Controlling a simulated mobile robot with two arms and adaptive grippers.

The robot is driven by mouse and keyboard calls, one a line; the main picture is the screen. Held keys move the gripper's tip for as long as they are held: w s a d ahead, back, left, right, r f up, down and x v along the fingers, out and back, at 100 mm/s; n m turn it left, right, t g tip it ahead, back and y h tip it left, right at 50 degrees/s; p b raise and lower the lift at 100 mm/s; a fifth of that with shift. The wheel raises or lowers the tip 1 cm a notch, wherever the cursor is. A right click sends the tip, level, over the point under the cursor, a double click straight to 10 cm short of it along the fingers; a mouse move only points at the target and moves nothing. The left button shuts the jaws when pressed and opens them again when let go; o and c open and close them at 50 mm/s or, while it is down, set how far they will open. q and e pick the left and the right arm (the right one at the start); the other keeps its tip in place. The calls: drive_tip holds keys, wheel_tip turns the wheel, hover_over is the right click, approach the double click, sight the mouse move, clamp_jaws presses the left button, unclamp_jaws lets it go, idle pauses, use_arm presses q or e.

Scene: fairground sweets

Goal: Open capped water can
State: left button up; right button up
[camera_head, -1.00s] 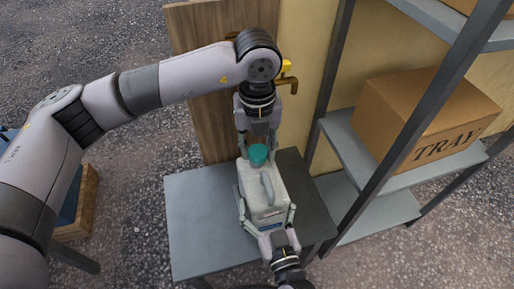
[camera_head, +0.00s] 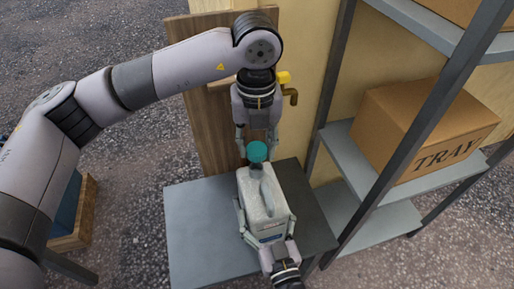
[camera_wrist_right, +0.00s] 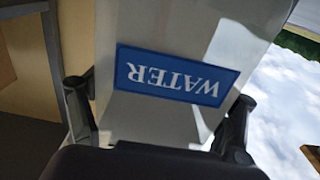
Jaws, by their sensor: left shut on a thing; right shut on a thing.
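A pale grey water can (camera_head: 282,210) with a top handle stands on the grey table. In the right wrist view its wall (camera_wrist_right: 165,25) bears a blue WATER label (camera_wrist_right: 178,76), seen upside down. My right gripper (camera_head: 266,222) is shut on the can's lower body, one finger on each side; its fingers also show in the right wrist view (camera_wrist_right: 157,115). A teal cap (camera_head: 257,152) is just above the far end of the can's top and looks lifted off it. My left gripper (camera_head: 257,147) points down and is shut on the cap. The can's opening is hidden.
The grey table (camera_head: 205,225) is bare left of the can. A shelf rack (camera_head: 360,165) with a cardboard TRAY box (camera_head: 410,125) stands close on the right. A wooden panel (camera_head: 205,120) and a brass tap (camera_head: 290,95) with yellow handle are behind.

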drive_tip(key=o, duration=1.9)
drive_tip(key=shift+w+r, duration=0.15)
drive_tip(key=shift+r, duration=0.05)
drive_tip(key=o, duration=0.5)
drive_tip(key=shift+f, duration=0.2)
drive_tip(key=shift+c, duration=0.2)
drive_tip(key=v, duration=1.2)
